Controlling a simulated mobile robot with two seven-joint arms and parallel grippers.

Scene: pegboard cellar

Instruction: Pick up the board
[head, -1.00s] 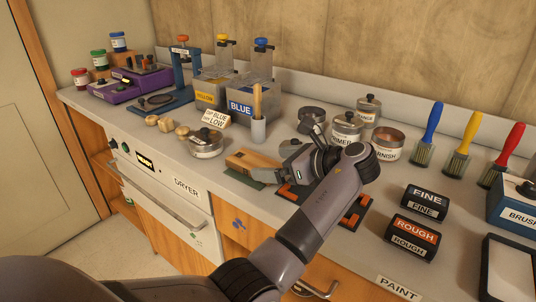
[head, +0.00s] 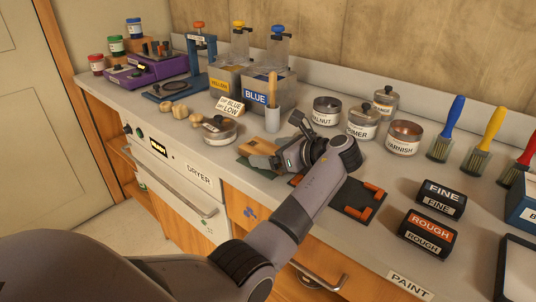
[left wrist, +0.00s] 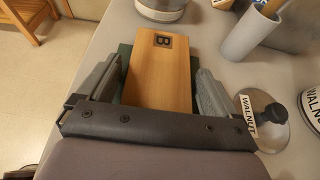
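The board (head: 257,147) is a light wooden block lying on a dark green mat (head: 246,160) on the counter. In the left wrist view the board (left wrist: 160,75) shows a dark square marked "B" at its far end. My left gripper (head: 282,157) is at the board's near right end in the head view. In the left wrist view its fingers (left wrist: 158,92) stand open on either side of the board, with a small gap on each side. The gripper's palm hides the board's near end. My right gripper is in neither view.
A lid labelled WALNUT (left wrist: 264,118) lies just right of the right finger in the left wrist view. A dark tray with orange corners (head: 352,198) lies under my forearm.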

